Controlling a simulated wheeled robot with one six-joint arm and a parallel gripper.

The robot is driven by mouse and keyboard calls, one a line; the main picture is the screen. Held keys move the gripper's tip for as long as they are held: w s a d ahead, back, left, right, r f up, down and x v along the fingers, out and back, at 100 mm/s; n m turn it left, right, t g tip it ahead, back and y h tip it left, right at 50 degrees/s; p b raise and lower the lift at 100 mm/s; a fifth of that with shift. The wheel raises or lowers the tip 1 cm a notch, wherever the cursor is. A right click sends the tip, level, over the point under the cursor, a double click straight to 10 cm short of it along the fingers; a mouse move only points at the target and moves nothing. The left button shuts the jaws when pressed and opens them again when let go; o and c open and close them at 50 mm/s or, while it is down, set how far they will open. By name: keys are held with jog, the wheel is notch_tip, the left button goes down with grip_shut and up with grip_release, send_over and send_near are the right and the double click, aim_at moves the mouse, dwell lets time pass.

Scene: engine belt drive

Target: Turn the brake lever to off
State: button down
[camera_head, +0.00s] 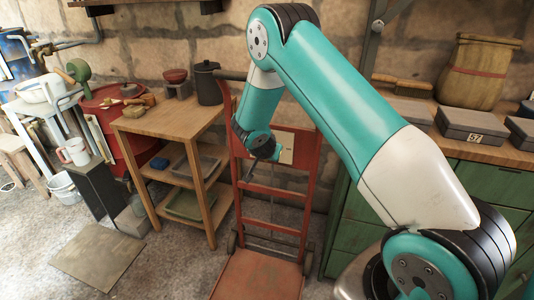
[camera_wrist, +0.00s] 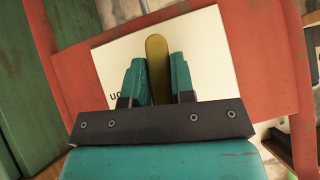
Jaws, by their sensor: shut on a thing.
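A yellow-brown lever (camera_wrist: 157,47) stands upright in the wrist view, between the two teal fingers of my gripper (camera_wrist: 159,78). The fingers are shut on it. Behind it is a cream label plate (camera_wrist: 207,50) on a red panel. A few dark letters show at the plate's left, but most of the lettering is hidden. In the head view, my gripper (camera_head: 275,151) is at the plate (camera_head: 287,149) on the upper part of a red hand truck (camera_head: 271,226). The lever cannot be made out there.
A wooden shelf table (camera_head: 163,121) with a dark canister (camera_head: 208,84) stands left of the truck. A green cabinet (camera_head: 352,235) with a wooden top is close on the right. A red drum (camera_head: 107,127) stands farther left. The floor at front left is open.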

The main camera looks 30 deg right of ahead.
jog(key=shift+n+g+h, duration=0.4)
jog(key=shift+g, duration=0.2)
jog(key=shift+s, duration=0.1)
jog(key=c, duration=1)
grip_release()
jog(key=v, duration=1.7)
jog(key=shift+a, duration=0.2)
